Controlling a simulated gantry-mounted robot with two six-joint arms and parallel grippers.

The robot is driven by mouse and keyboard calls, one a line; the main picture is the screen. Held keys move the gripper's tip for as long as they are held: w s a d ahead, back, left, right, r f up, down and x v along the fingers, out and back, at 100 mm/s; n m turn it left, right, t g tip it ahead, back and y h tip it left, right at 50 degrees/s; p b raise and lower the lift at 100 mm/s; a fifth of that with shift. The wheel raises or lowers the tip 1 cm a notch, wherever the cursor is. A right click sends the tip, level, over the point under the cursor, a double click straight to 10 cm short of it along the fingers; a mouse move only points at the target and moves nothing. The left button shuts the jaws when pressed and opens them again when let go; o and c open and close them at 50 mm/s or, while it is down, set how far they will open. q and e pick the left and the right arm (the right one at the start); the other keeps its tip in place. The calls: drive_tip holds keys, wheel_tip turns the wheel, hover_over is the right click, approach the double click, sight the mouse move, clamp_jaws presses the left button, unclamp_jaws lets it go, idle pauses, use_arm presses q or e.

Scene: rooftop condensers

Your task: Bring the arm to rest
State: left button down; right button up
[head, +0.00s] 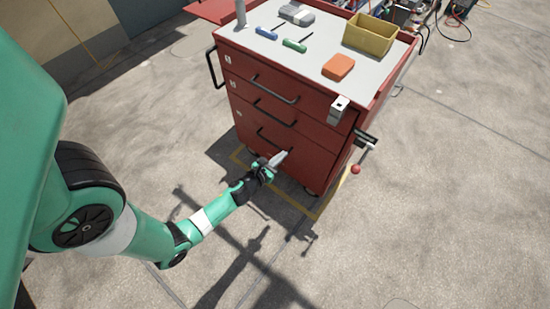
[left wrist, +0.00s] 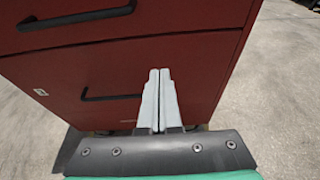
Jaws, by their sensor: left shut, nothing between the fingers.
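My left arm (head: 150,235) is green and reaches in from the left in the head view. Its gripper (head: 278,158) is in front of the lower part of a red tool cabinet (head: 318,163). In the left wrist view the two grey fingers (left wrist: 160,98) lie side by side, shut with nothing between them. The cabinet's red front (left wrist: 205,75) is behind them, with a black handle (left wrist: 110,97) to their left. I cannot tell whether the fingertips touch the cabinet. My right gripper is not in view.
The cabinet top (head: 300,63) holds a yellow bin (head: 370,36), an orange block (head: 338,67), a blue-handled tool (head: 266,33) and a green-handled tool (head: 294,45). The concrete floor (head: 440,220) is clear at the right.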

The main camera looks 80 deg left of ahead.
use_arm(q)
drive_tip(key=v, duration=0.3)
drive_tip(key=shift+s+d, duration=0.1)
drive_tip(key=shift+r, duration=0.15)
